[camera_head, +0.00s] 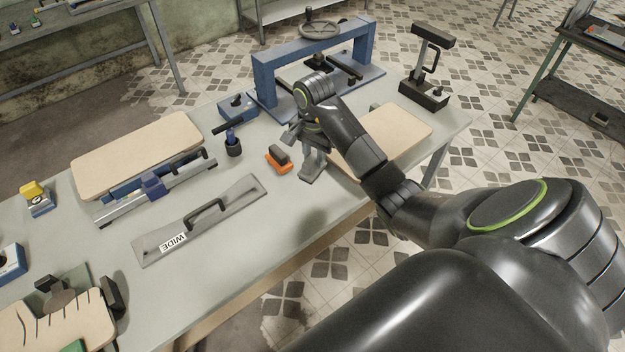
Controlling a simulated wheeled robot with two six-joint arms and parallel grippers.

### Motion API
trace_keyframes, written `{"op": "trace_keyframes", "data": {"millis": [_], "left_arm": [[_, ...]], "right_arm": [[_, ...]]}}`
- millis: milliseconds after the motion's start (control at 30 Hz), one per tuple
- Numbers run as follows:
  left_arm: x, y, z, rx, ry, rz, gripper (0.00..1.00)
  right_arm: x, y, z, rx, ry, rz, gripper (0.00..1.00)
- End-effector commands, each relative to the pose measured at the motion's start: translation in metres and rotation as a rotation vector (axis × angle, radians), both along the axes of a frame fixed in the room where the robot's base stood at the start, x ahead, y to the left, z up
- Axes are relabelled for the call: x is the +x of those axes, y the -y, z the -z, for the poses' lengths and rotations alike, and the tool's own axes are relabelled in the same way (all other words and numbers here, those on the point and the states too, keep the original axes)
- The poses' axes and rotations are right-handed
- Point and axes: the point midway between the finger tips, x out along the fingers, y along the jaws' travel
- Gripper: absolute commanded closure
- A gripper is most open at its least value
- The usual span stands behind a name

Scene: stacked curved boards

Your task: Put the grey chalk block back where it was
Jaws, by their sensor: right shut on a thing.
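My right gripper (313,160) hangs over the middle of the table, in front of the tan board on the right. It is shut on a small light grey piece (311,174) at its lower end, which looks like the grey chalk block. The piece is small and partly covered by the fingers, and I cannot tell whether it touches the table. An orange block with a dark grey top (279,160) stands just left of the gripper. My left gripper is not in view.
The grey table (228,272) has free room along its front edge. A grey plate marked WIDE (220,222) lies left of the gripper. Tan boards lie left (135,150) and right (405,130).

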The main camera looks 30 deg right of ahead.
Motion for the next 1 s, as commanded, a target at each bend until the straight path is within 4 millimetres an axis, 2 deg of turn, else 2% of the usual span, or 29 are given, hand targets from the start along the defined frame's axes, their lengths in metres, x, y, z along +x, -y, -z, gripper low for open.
{"op": "trace_keyframes", "data": {"millis": [33,167,600,667,1000], "left_arm": [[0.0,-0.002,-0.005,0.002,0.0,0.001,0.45],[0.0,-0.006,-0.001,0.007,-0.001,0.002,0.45],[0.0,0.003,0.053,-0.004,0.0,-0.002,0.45],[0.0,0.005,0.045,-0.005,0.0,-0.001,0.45],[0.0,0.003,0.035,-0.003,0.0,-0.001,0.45]], "right_arm": [[-0.002,-0.004,-0.002,-0.008,0.0,-0.027,1.0],[-0.003,-0.006,0.005,-0.02,0.002,-0.058,1.0],[-0.002,-0.006,0.057,-0.021,0.003,-0.058,1.0],[-0.003,-0.006,0.059,-0.019,-0.001,-0.058,1.0],[-0.002,-0.006,0.098,-0.019,0.002,-0.058,1.0]]}}
